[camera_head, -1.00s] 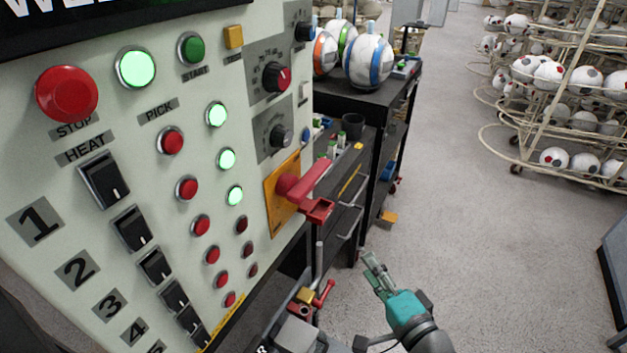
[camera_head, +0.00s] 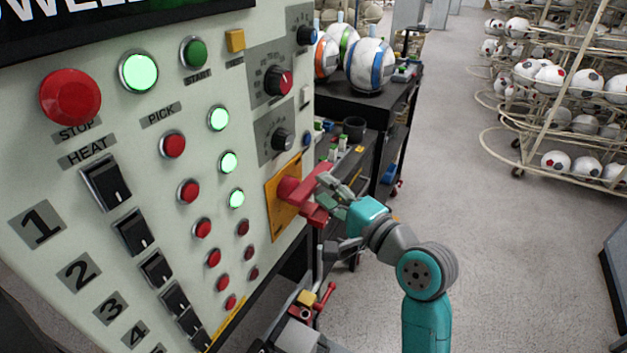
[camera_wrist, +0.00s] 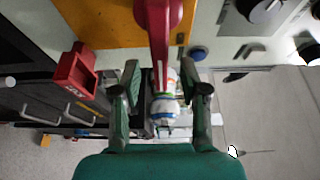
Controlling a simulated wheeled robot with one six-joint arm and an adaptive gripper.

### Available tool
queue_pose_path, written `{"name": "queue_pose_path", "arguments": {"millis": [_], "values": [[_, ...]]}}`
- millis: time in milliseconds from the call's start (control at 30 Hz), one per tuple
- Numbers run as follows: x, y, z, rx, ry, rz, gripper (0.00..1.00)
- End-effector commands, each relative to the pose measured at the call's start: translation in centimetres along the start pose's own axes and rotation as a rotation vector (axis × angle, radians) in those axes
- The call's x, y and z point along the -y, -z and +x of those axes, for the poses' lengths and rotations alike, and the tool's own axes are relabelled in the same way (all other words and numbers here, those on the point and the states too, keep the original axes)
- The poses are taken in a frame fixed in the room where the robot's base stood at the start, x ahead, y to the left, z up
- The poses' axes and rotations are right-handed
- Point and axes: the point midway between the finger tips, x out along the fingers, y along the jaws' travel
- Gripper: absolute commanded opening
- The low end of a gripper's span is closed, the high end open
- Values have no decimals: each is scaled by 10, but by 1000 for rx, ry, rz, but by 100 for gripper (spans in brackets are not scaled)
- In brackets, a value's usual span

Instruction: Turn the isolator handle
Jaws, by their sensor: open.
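The isolator handle (camera_head: 308,184) is a red lever on a yellow plate (camera_head: 280,213) at the right side of the control panel. It points up and to the right in the head view. My gripper (camera_head: 334,191) is at the handle's outer end, open. In the wrist view the handle (camera_wrist: 158,45) comes down from the top, and its end lies between and a little ahead of my two fingers (camera_wrist: 161,88). Neither finger visibly grips it. A red hasp-like block (camera_wrist: 75,72) sits left of the fingers in the wrist view.
The panel carries a red stop button (camera_head: 69,97), lit green lamps, black switches and knobs (camera_head: 283,139). A black shelf (camera_head: 375,104) with balls stands behind the handle. Ball racks (camera_head: 560,90) stand at the right. The floor (camera_head: 500,250) between is clear.

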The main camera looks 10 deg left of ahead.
Motion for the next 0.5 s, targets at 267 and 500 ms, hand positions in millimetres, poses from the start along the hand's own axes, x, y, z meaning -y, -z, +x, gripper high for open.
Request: {"name": "queue_pose_path", "arguments": {"millis": [267,500], "values": [[1,0,37,1,1,0,44],[0,0,45,-1,0,-1,44]]}}
